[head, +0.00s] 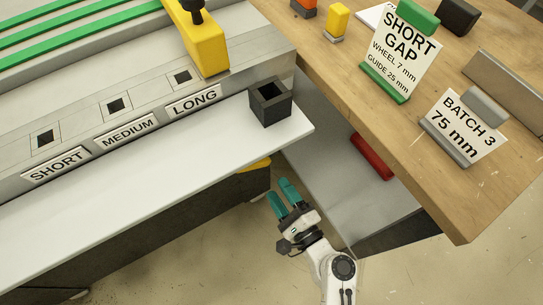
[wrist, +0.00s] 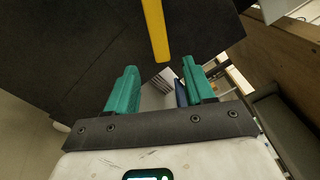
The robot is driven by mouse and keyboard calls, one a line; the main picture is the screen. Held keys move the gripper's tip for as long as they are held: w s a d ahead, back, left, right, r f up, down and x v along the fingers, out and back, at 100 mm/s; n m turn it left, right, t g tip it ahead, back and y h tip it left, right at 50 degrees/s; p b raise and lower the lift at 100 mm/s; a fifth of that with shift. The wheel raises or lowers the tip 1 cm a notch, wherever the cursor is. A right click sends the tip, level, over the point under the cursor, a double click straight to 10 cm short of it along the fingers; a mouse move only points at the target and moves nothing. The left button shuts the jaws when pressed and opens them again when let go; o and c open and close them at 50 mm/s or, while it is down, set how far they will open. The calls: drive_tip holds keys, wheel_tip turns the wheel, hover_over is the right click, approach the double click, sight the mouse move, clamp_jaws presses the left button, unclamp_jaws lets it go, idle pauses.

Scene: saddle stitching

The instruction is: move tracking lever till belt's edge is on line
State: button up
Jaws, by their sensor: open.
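My gripper (head: 282,192) has teal fingers. It is open and empty, low beside the right end of the white ledge, over the gap before the wooden table. In the wrist view my gripper (wrist: 160,78) shows its two fingers apart. A yellow bar (wrist: 156,30) lies against a dark panel ahead of the fingers, not touching them; I cannot tell if it is the tracking lever. In the head view a small yellow piece (head: 256,165) shows under the ledge. Green belts (head: 80,28) run across the machine at upper left. No belt edge line can be made out.
The white ledge (head: 150,165) carries a dark open box (head: 270,103) at its right end. The wooden table (head: 440,190) holds SHORT GAP and BATCH 3 signs. A red bar (head: 371,157) sits below its edge by a grey surface (head: 340,190). Floor is clear near the gripper.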

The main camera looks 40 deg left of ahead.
sight(262, 166)
drive_tip(key=x, duration=1)
drive_tip(key=shift+a+b, duration=0.2)
drive_tip(key=shift+b, duration=0.1)
drive_tip(key=shift+c, duration=0.4)
clamp_jaws()
